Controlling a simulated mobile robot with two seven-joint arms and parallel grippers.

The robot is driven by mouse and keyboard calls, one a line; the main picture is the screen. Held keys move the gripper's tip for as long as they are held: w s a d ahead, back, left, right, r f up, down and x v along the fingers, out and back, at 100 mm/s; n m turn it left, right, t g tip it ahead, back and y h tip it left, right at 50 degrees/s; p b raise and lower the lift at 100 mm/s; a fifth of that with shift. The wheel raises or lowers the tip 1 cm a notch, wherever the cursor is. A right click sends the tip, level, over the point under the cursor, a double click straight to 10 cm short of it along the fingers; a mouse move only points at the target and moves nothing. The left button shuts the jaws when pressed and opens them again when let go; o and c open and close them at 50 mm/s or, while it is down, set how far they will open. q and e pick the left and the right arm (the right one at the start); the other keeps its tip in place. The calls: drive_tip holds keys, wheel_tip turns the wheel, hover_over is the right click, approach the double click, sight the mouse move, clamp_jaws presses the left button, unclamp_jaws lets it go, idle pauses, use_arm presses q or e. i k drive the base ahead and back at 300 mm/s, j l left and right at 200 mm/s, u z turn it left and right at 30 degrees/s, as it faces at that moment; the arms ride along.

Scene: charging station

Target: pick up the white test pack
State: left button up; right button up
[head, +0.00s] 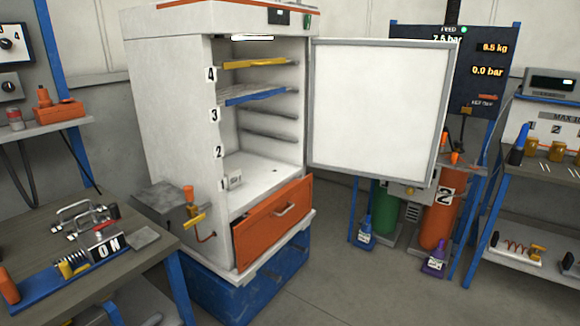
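The cabinet door (380,108) stands wide open to the right. Neither of my grippers is in view.
Yellow (258,64) and blue (255,95) shelves sit above in the cabinet. An orange drawer (272,222) is below. A grey side shelf (160,196) juts out left. A workbench (40,250) stands front left. Gas cylinders (438,222) stand behind the door. Floor at front right is clear.

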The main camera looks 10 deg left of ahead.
sight(233, 175)
drive_tip(key=i+z, duration=0.3)
drive_tip(key=i, duration=0.95)
drive_tip(key=i+l+u, duration=0.1)
drive_tip(key=i+u, duration=0.4)
drive_tip(key=i+l+u, duration=0.3)
drive_tip(key=u, duration=0.15)
drive_tip(key=i+l+u, duration=0.15)
drive_tip(key=u, duration=0.2)
drive_tip(key=i+l+u, duration=0.3)
drive_tip(key=l+u, duration=0.1)
drive_tip(key=u, duration=0.25)
